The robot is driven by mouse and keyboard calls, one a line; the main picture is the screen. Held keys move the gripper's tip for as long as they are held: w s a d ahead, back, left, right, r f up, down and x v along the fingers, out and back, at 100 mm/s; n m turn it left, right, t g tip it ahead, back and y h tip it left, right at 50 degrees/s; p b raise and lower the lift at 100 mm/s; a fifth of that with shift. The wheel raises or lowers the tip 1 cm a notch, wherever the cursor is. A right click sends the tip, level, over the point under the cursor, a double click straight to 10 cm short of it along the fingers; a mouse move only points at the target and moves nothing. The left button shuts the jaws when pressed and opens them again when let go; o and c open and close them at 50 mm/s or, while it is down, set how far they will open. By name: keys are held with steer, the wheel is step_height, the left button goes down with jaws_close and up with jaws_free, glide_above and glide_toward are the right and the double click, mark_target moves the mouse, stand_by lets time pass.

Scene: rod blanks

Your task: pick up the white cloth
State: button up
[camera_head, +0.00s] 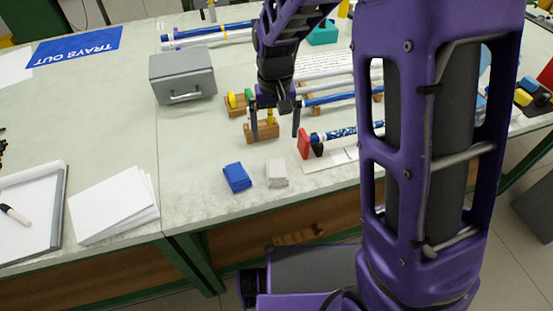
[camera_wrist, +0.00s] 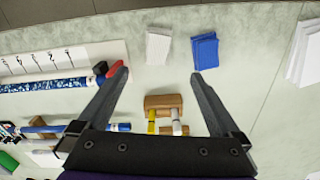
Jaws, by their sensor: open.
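The white cloth (camera_head: 277,173) is a small folded block on the pale worktop near its front edge. It also shows in the wrist view (camera_wrist: 159,46), at the top, beyond my fingertips. A blue folded cloth (camera_head: 237,177) lies just left of it in the head view; in the wrist view the blue cloth (camera_wrist: 205,51) is on its right. My gripper (camera_head: 275,133) is open and empty above the worktop, farther back than the white cloth. In the wrist view my gripper (camera_wrist: 160,74) has its fingers spread wide, and both cloths lie apart from them.
A wooden block (camera_wrist: 163,103) with small upright pieces sits below my gripper. A grey box (camera_head: 183,78) and a paper stack (camera_head: 113,205) stand left. The worktop between them is clear.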

glide_above(277, 168)
steer(key=f, duration=0.9)
steer(key=shift+a+f, duration=0.2)
steer(key=shift+f, duration=0.2)
step_height(277, 168, down, 5)
steer(key=shift+d+f+b, duration=0.1)
steer(key=shift+d+b, duration=0.05)
steer(key=shift+b, duration=0.2)
steer(key=c, duration=1.3)
step_height(277, 168, up, 10)
steer(key=shift+r+p, duration=0.1)
steer(key=shift+p, duration=0.25)
steer(key=o, duration=0.8)
steer(key=c, duration=0.7)
steer(key=shift+o, duration=0.2)
steer(key=shift+w+d, duration=0.1)
steer(key=shift+d, duration=0.05)
